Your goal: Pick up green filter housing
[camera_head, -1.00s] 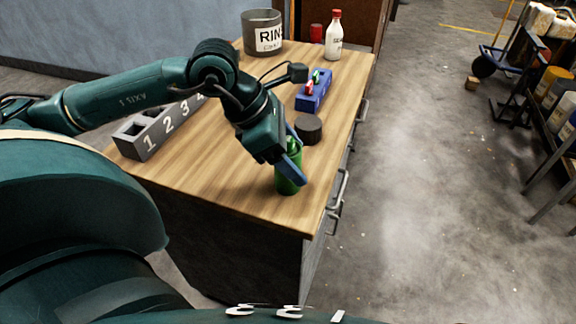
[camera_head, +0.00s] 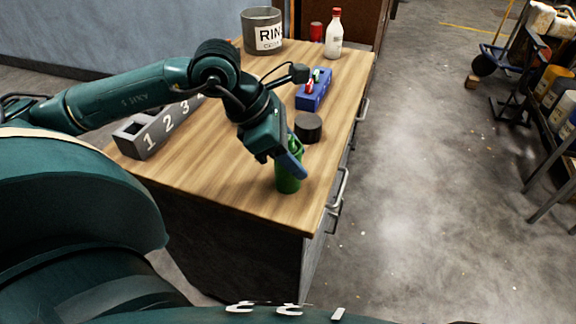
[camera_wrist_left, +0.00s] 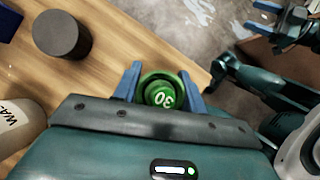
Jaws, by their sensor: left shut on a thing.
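The green filter housing (camera_head: 288,181) stands upright near the front right corner of the wooden table. My right gripper is not recognisable in the head view.
A dark round puck (camera_head: 308,127) stands just behind the housing. A blue block with coloured pieces (camera_head: 314,90) is further back. A grey numbered rack (camera_head: 150,133) is at left. A rinse bin (camera_head: 262,31) and a white bottle (camera_head: 334,38) stand at the back.

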